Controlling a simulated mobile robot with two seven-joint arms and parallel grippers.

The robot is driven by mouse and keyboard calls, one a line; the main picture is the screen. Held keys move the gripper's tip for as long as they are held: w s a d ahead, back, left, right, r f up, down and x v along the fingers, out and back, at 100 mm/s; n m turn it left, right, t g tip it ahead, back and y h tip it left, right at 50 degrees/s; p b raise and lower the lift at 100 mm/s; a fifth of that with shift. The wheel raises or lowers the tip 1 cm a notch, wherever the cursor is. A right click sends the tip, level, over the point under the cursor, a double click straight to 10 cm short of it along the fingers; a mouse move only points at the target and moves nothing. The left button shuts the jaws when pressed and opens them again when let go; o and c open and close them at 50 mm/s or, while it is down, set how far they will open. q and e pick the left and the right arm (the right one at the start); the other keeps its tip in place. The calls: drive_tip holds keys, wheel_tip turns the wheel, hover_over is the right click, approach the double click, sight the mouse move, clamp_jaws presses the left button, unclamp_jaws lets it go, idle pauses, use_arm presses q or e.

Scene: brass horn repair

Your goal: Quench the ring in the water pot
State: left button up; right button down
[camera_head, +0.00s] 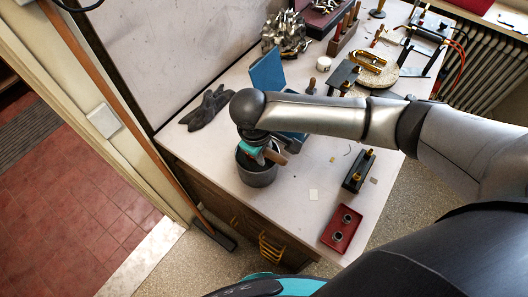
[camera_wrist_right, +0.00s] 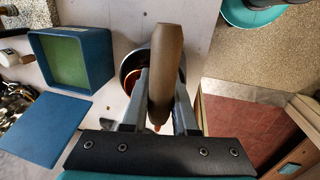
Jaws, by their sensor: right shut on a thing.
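The dark grey water pot (camera_head: 257,177) stands near the front left edge of the workbench. My right gripper (camera_head: 262,152) is over the pot's mouth, pointing down. It is shut on a brown wooden handle (camera_head: 275,156), which also shows between the two fingers in the right wrist view (camera_wrist_right: 166,70). Part of the pot (camera_wrist_right: 127,62) shows behind the fingers there, with an orange-red patch (camera_wrist_right: 133,80) inside it. I cannot tell whether that patch is the ring. The handle's lower end and the water are hidden. My left gripper is out of view.
A blue box with a green inside (camera_wrist_right: 77,60) and a blue panel (camera_wrist_right: 40,130) are close by. Dark gloves (camera_head: 207,108) lie left of my arm. A black block (camera_head: 358,170) and a red tray (camera_head: 342,228) stand to the right.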

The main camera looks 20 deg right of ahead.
drive_tip(key=f, duration=0.2)
drive_tip(key=f+b, duration=0.1)
drive_tip(key=f, duration=0.1)
drive_tip(key=f+b, duration=0.1)
drive_tip(key=shift+s+f, duration=0.35)
drive_tip(key=shift+f, duration=0.05)
drive_tip(key=shift+s+f+b, duration=0.25)
drive_tip(key=shift+s+b, duration=0.05)
drive_tip(key=shift+b, duration=0.05)
drive_tip(key=shift+s+f, duration=0.1)
drive_tip(key=shift+f, duration=0.1)
idle(1.1)
wheel_tip(320, 180, up, 6)
drive_tip(key=p, duration=0.7)
hover_over(265, 172)
drive_tip(key=w, duration=0.1)
